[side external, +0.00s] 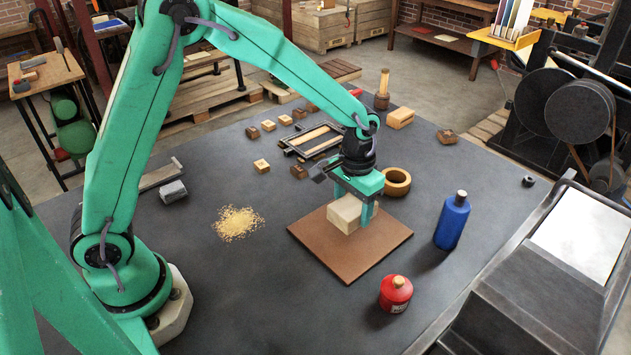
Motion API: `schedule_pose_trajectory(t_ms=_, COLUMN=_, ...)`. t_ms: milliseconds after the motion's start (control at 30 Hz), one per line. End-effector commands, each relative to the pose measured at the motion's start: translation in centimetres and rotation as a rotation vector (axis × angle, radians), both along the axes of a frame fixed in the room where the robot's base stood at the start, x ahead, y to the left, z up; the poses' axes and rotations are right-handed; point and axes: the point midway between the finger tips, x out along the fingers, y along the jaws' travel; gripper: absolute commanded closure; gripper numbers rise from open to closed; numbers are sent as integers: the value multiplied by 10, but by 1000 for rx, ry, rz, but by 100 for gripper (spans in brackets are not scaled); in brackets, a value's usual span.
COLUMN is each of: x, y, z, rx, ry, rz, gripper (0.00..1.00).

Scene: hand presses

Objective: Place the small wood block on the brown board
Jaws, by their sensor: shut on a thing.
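The brown board (350,256) lies flat on the dark table, right of the middle. A pale wood block (345,214) is between the fingers of my gripper (356,208), which points down over the back part of the board. My gripper is shut on the block. The block appears at or just above the board's surface; I cannot tell whether it touches. The gripper's body hides part of the block's top and far side.
A blue bottle (452,220) and a red can (395,293) stand right of the board. A tan ring (396,182) lies behind it. Several small blocks and a metal frame (312,140) lie further back. Sawdust-like grains (238,223) lie left; the table around them is clear.

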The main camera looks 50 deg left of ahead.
Motion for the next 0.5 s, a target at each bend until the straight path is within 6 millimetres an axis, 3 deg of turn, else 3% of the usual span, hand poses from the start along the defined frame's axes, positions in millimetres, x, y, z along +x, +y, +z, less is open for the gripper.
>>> schedule_pose_trajectory(t_ms=333, x=4, y=4, z=-6, rx=0, ry=-1, rz=-1, gripper=66)
schedule_pose_trajectory(t_ms=500, x=3, y=4, z=-22, rx=0, ry=2, rz=-1, gripper=66)
